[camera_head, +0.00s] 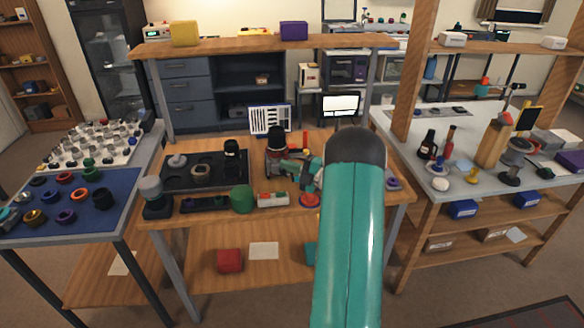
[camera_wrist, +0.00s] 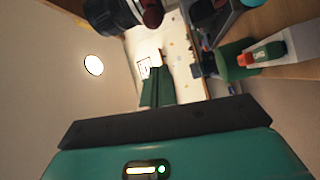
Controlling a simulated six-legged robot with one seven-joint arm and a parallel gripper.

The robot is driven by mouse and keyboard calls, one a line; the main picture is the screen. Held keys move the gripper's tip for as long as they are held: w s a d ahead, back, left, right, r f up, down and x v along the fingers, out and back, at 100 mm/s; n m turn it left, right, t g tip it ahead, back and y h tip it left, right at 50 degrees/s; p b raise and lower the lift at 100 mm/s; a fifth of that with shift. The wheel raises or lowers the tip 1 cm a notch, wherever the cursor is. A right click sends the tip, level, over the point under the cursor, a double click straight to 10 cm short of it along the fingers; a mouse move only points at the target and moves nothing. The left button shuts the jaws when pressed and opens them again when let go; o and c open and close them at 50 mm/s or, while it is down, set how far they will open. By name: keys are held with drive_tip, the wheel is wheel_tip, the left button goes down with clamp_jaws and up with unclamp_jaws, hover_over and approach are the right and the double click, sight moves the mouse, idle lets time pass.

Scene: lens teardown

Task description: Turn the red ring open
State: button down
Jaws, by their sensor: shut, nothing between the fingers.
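A black lens (camera_head: 276,134) stands upright in a holder on the middle workbench, with a dark red band (camera_head: 274,154) below its top. The wrist view shows a black cylinder (camera_wrist: 108,14) at the top edge, with a dark red part (camera_wrist: 152,12) at its right end. My gripper (camera_head: 284,169) is just right of and below the lens, shut and empty; I cannot tell whether it touches the lens. My teal arm hides part of the bench. In the wrist view, the dark gripper body (camera_wrist: 165,125) spans the lower part.
A black tray (camera_head: 181,183) lies left of the lens. A blue mat (camera_head: 120,214) with several rings is on the left table. A raised shelf (camera_head: 230,45) crosses behind.

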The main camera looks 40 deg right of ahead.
drive_tip(key=s+d, duration=0.4)
drive_tip(key=d, duration=0.4)
drive_tip(key=shift+s+d+f, duration=0.2)
drive_tip(key=shift+d+f, duration=0.15)
drive_tip(key=shift+f, duration=0.05)
